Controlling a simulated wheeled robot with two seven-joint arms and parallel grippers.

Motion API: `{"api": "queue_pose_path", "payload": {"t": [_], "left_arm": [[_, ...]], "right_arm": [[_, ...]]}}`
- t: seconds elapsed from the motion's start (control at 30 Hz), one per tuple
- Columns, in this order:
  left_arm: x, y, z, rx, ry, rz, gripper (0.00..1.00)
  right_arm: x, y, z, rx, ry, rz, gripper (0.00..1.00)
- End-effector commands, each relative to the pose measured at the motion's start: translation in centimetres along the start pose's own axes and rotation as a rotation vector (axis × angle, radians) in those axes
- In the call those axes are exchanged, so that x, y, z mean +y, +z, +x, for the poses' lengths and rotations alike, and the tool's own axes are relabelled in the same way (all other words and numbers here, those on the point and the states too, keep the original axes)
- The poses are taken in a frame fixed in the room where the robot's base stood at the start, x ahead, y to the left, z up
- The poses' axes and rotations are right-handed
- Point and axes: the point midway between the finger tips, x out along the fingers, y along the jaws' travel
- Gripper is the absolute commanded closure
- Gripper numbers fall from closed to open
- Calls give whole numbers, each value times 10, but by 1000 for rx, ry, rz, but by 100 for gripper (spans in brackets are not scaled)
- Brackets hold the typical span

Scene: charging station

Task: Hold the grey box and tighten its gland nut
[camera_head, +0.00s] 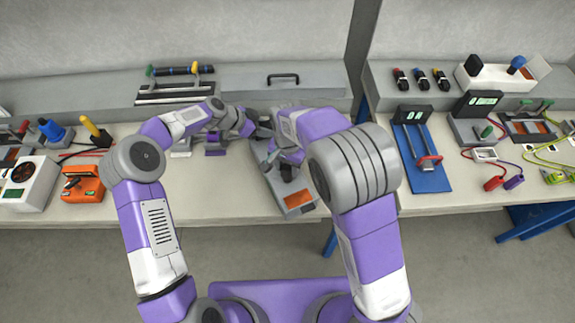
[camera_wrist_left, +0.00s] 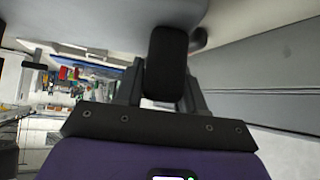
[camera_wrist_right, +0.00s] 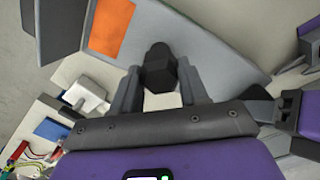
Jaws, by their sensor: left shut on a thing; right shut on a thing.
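The grey box (camera_head: 291,190) with an orange label lies on the bench near its front edge, partly hidden under my right arm. In the right wrist view the grey box (camera_wrist_right: 195,35) fills the top, and the dark six-sided gland nut (camera_wrist_right: 158,68) sits between the fingers of my right gripper (camera_wrist_right: 160,84), which is shut on it. My left gripper (camera_wrist_left: 165,84) is shut on a black rounded grip (camera_wrist_left: 166,60) in front of a grey surface, seemingly part of the box. In the head view my left gripper is at the box's far side, and its fingers are hard to make out.
An orange device (camera_head: 83,184) and a white meter (camera_head: 26,183) stand on the left of the bench. A blue board (camera_head: 422,158) with a red handle lies to the right. A raised grey ledge (camera_head: 60,97) runs behind.

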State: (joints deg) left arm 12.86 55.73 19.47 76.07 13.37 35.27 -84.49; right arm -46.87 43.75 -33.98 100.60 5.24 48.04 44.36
Motion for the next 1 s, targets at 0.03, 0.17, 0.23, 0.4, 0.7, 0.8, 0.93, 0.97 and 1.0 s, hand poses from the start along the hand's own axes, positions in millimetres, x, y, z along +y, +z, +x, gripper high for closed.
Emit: {"api": "queue_pose_path", "payload": {"t": [0.03, 0.17, 0.23, 0.4, 0.7, 0.8, 0.93, 0.97, 1.0], "left_arm": [[1, -2, 0, 3, 4, 2, 86], [1, -2, 0, 3, 4, 2, 86], [1, -2, 0, 3, 4, 2, 86], [1, -2, 0, 3, 4, 2, 86], [0, -2, 0, 2, 1, 1, 86], [0, -1, 0, 2, 1, 1, 86], [0, -1, 0, 1, 0, 1, 86], [0, -1, 0, 1, 0, 1, 86], [0, -1, 0, 1, 0, 1, 86]], "right_arm": [[2, 2, 4, -6, 8, 1, 87], [2, 2, 4, -6, 8, 1, 87], [2, 2, 4, -6, 9, 1, 87], [2, 2, 4, -6, 9, 0, 43], [1, 1, 2, -3, 4, 0, 30], [0, 1, -1, -2, 2, -1, 30], [-1, 0, -16, 0, -2, -1, 30], [-1, 0, -21, 0, -2, -1, 30], [-1, 0, -29, 1, -3, -1, 30]]}}
